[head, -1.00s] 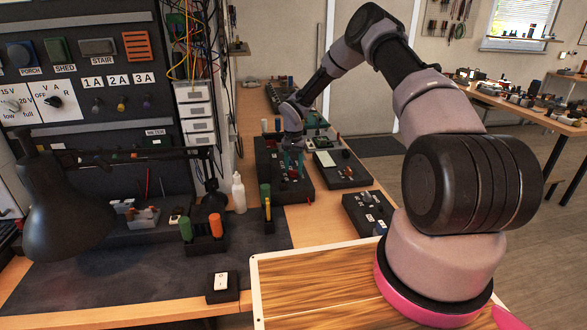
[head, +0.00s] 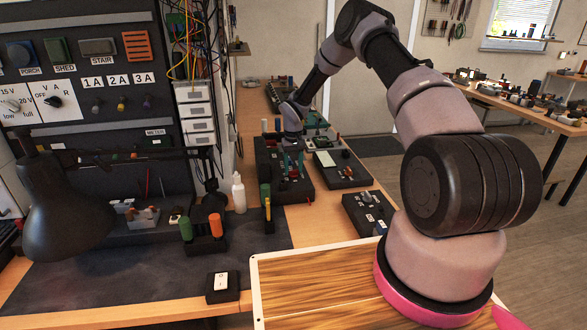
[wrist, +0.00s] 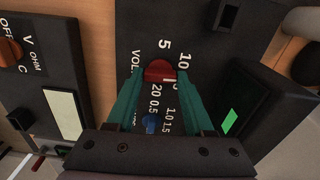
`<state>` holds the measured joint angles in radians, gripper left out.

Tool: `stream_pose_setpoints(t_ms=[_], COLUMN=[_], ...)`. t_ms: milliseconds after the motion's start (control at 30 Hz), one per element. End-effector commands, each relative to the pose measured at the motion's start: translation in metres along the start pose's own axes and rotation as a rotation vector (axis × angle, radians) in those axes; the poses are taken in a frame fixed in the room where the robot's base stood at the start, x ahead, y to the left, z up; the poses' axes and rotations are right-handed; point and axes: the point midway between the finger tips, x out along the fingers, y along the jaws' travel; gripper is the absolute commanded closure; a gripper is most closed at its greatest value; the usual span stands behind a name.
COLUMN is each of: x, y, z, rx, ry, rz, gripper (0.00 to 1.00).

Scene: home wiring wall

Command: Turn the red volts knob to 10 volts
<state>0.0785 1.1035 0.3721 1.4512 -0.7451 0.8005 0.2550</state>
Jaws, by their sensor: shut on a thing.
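The red volts knob (wrist: 158,71) sits on a black panel (wrist: 130,18) in the wrist view, with white numbers 5, 10 and 20 around it. Its white mark (wrist: 170,80) is at its right side, partly beside the right finger, so its exact reading is hard to tell. My gripper (wrist: 159,76) has its green fingers on either side of the knob and is shut on it. In the head view my gripper (head: 292,160) reaches down onto the black unit (head: 268,158) on the far bench, where the knob is mostly hidden.
A blue knob (wrist: 151,123) with its own scale lies just below the red one in the wrist view. A box with a green display (wrist: 229,121) is close on the right. An orange OHM knob (wrist: 10,52) is at the left. A white bottle (head: 239,193) stands on the bench.

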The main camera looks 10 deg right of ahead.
Motion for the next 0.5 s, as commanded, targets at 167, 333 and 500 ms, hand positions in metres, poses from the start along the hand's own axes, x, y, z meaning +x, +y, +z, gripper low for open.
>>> stream_pose_setpoints(t_ms=[167, 333, 500], x=[-0.0001, -0.0001, -0.0001], y=[0.0002, -0.0002, -0.0002], z=[0.0002, 0.0003, 0.0003], rx=[-0.154, -0.28, -0.373], ry=[-0.001, -0.001, -0.001], rz=[0.001, 0.0, 0.0], gripper=[1.0, 1.0, 1.0])
